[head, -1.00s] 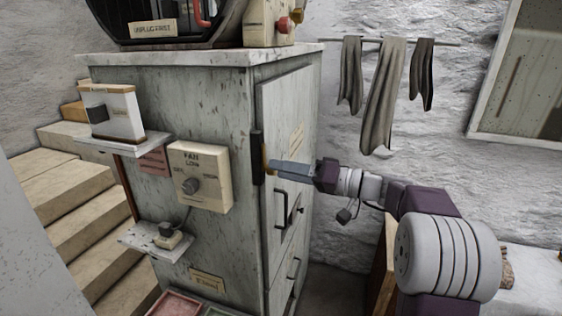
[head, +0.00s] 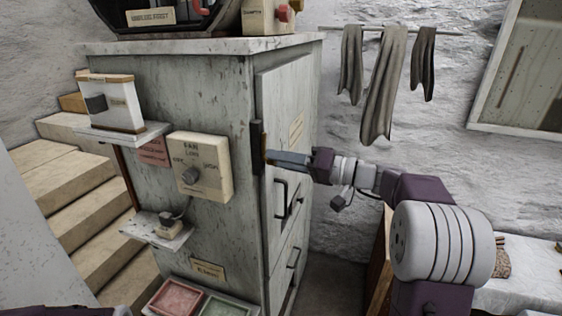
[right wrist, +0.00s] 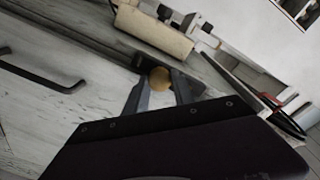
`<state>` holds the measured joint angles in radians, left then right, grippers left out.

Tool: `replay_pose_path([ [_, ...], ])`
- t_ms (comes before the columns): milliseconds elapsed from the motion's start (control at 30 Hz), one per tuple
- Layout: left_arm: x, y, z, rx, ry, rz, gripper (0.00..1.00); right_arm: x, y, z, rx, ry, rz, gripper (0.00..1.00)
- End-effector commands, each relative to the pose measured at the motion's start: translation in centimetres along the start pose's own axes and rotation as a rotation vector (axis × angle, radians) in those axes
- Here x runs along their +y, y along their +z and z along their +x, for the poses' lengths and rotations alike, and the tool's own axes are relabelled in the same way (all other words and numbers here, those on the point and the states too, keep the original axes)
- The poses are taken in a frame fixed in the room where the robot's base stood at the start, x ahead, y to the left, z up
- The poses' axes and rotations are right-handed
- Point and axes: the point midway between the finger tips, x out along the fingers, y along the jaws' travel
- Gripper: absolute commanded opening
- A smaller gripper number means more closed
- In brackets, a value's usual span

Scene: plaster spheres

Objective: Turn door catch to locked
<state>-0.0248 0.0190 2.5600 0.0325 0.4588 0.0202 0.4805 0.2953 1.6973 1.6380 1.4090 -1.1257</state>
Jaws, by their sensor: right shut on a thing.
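The door catch shows in the right wrist view as a round brass knob (right wrist: 160,78) on a dark plate (right wrist: 185,84). In the head view its dark plate (head: 257,148) sits at the front edge of the grey cabinet door (head: 285,120). My right gripper (head: 270,158) reaches in from the right and is shut on the catch. In the right wrist view my gripper's fingers (right wrist: 158,92) stand on both sides of the brass knob. The fingers hide part of the catch, and I cannot read its setting. My left gripper is not in view.
A fan switch box (head: 201,167) and two small shelves are on the cabinet's side. Black handles (head: 281,198) stick out from the cabinet front below the catch. Cloths (head: 382,85) hang on the wall behind. Steps (head: 75,215) rise at the left.

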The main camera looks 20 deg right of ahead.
Motion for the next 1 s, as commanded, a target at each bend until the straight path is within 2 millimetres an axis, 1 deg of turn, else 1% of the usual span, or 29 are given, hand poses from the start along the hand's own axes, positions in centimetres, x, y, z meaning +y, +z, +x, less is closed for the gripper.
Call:
replay_pose_path([
  [33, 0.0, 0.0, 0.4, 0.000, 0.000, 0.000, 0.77, 0.1, 0.1, 0.0, -0.002, 0.002, 0.027, 0.00],
  [200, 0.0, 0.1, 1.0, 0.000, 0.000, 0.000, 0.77, 0.2, 0.1, 0.0, -0.008, 0.007, 0.166, 0.00],
  [467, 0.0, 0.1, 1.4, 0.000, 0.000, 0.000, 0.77, 0.1, 0.0, 0.0, -0.020, 0.019, 0.413, 0.00],
  [767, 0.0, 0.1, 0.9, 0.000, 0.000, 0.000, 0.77, -0.1, -0.1, 0.0, -0.032, 0.031, 0.699, 0.00],
  [1000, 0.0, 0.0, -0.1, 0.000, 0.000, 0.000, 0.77, -0.1, -0.2, 0.0, -0.043, 0.041, 0.928, 0.00],
])
